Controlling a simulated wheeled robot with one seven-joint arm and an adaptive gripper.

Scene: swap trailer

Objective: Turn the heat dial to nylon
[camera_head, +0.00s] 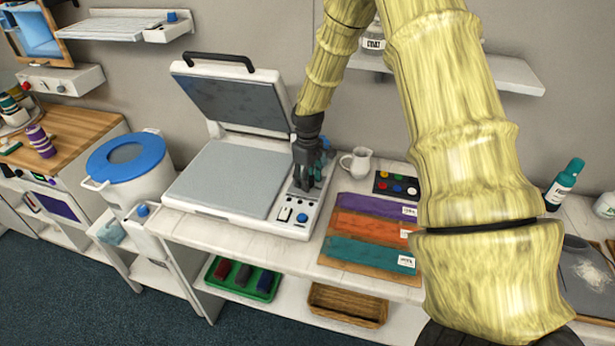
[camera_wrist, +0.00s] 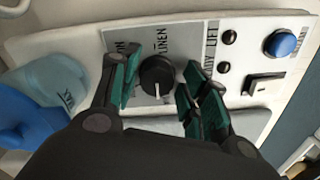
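The heat dial (camera_wrist: 157,74) is a round black knob on a grey plate in the wrist view. Its white mark points toward the bottom of that picture, away from the LINEN label (camera_wrist: 162,42). A label ending in "ON" is partly cut off by my left finger, so I cannot tell its full word. My gripper (camera_wrist: 160,88) is open, with green-padded fingers on both sides of the dial and visible gaps to it. In the head view my gripper (camera_head: 309,180) is low over the control panel (camera_head: 292,214) of the heat press and hides the dial.
The press lid (camera_head: 235,92) stands raised behind its grey plate (camera_head: 228,180). A blue button (camera_wrist: 281,43) and a rocker switch (camera_wrist: 263,85) share the panel. A white jug (camera_head: 357,162) and coloured cloths (camera_head: 372,226) are to the right.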

